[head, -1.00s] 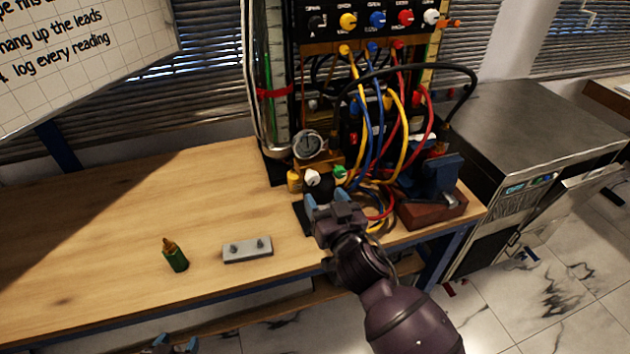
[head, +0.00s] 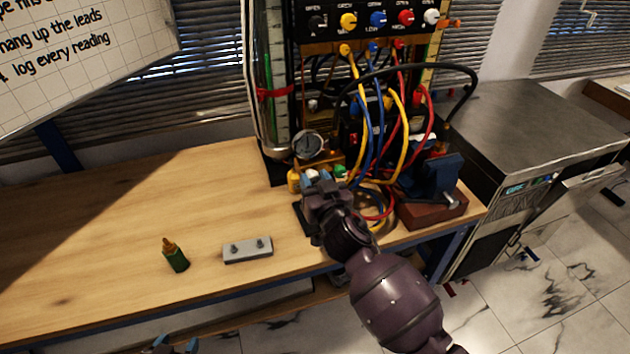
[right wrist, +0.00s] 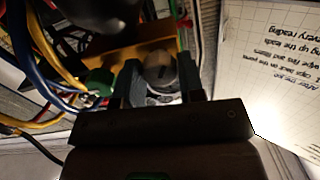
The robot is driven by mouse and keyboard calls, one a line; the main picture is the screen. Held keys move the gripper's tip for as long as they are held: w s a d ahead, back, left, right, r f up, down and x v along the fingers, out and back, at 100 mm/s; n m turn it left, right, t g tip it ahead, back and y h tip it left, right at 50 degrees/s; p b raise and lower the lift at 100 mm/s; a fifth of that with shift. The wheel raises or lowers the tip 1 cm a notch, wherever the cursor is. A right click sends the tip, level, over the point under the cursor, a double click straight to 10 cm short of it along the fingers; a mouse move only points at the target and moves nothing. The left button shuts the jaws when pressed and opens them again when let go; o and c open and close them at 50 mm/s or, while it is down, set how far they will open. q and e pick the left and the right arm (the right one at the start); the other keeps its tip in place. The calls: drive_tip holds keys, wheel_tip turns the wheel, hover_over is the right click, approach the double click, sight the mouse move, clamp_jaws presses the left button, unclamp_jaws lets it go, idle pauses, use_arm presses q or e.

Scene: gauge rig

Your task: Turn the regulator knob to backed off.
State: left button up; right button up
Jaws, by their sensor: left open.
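The regulator knob (right wrist: 160,73) is pale grey with a dark mark on its face, seen between my right gripper's fingers in the right wrist view. In the head view my right gripper (head: 318,178) is at the knob and covers most of it. Its fingers (right wrist: 162,88) stand on either side of the knob; whether they press on it I cannot tell. A round gauge (head: 308,145) sits just above and behind on a brass block (right wrist: 140,42). My left gripper (head: 175,346) is open and empty at the bottom edge of the head view, partly cut off.
A green fitting (right wrist: 98,82) is beside the left finger in the right wrist view. Coloured hoses (head: 378,125) hang close right of my right gripper. A vise (head: 440,180) stands further right.

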drive_tip(key=c, duration=0.5)
drive_tip(key=shift+o, duration=0.2)
